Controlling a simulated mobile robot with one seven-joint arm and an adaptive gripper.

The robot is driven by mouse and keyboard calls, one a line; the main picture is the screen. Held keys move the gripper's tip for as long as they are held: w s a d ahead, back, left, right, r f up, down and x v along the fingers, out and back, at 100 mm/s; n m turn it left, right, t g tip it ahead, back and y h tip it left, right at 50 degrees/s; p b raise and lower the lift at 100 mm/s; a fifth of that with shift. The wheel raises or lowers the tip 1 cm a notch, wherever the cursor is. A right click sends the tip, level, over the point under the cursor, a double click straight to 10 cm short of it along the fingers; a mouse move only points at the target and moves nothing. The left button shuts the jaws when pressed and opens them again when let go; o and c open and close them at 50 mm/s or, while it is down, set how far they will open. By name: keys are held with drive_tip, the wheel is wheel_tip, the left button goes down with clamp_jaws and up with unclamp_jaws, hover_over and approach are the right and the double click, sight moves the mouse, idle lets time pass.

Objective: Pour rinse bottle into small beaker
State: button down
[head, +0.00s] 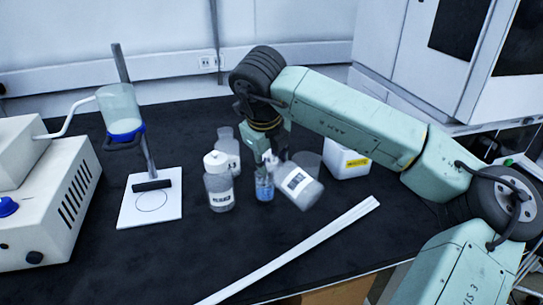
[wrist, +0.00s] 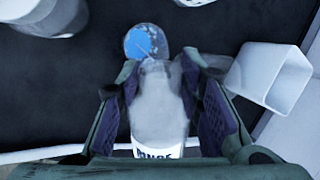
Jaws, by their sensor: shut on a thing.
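The rinse bottle (head: 298,186), a whitish bottle with a white label, is tipped with its neck toward the upper left in the head view. My gripper (head: 272,158) is shut on it. In the wrist view the bottle (wrist: 159,105) lies between the two dark finger pads of my gripper (wrist: 160,85). The small beaker (head: 264,188), clear with blue liquid, stands upright on the bench by the bottle's mouth. In the wrist view the beaker (wrist: 143,42) is just beyond the neck, which overlaps its near rim. A stream of liquid cannot be made out.
A capped bottle (head: 219,187) stands left of the beaker, with another bottle (head: 231,155) behind it. A white box (head: 346,165) with a yellow label is to the right. A long white strip (head: 300,247) lies in front. A ring stand (head: 150,215) and white machine (head: 40,210) are at left.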

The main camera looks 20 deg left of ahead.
drive_tip(key=shift+w+a+h+p, duration=0.1)
drive_tip(key=shift+h+p, duration=0.2)
drive_tip(key=shift+p, duration=0.2)
drive_tip(key=shift+f+g, duration=0.1)
drive_tip(key=shift+g, duration=0.2)
drive_tip(key=shift+f, duration=0.1)
